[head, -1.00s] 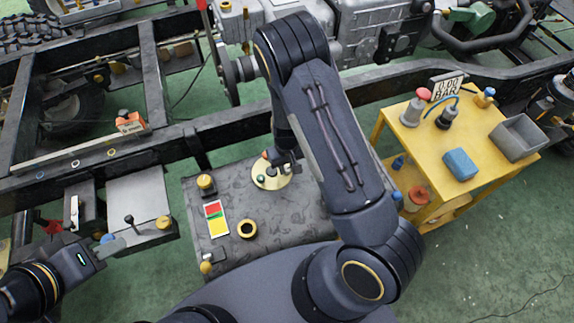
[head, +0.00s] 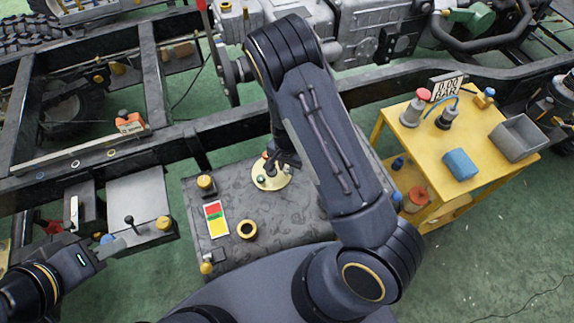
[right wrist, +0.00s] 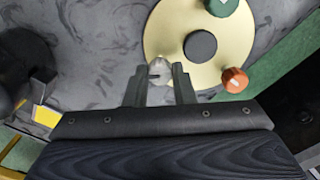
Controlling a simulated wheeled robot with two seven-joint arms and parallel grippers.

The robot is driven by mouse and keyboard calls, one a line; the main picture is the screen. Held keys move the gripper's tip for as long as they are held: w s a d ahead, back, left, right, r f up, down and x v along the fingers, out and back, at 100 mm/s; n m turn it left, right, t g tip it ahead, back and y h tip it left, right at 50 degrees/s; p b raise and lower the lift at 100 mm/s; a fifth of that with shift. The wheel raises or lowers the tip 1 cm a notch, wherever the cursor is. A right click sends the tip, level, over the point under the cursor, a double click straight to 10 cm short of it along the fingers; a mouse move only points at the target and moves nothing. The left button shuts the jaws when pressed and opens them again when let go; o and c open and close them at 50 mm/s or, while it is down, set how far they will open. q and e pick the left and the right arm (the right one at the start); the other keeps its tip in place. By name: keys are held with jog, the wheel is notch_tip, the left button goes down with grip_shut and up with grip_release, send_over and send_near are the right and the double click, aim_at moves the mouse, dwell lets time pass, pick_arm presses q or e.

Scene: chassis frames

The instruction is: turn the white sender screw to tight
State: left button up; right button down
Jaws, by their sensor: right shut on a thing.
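The white sender screw (right wrist: 159,69) sits at the rim of a round brass plate (right wrist: 168,38) in the right wrist view. It has a dark slot pointing left. The plate (head: 269,183) lies on the grey tank in the head view. My right gripper (right wrist: 158,78) is shut on the white screw, one finger on each side. In the head view my right gripper (head: 279,163) is over the plate's upper edge, and the screw is hidden there. My left gripper (head: 112,246) is at the lower left, away from the plate; its jaw opening is unclear.
The plate also carries a green screw (right wrist: 221,6), an orange screw (right wrist: 234,80) and a dark centre post (right wrist: 200,46). A yellow cart (head: 410,135) stands at right.

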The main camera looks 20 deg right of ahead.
aim_at(287, 169)
jog(key=m, duration=0.4)
jog(key=shift+m+p, duration=0.3)
jog(key=shift+p, duration=0.1)
jog(key=shift+m+p, duration=0.4)
jog(key=shift+m, duration=1.5)
jog(key=c, duration=1.2)
grip_release()
jog(key=shift+r+p, duration=0.3)
jog(key=shift+r, duration=3.65)
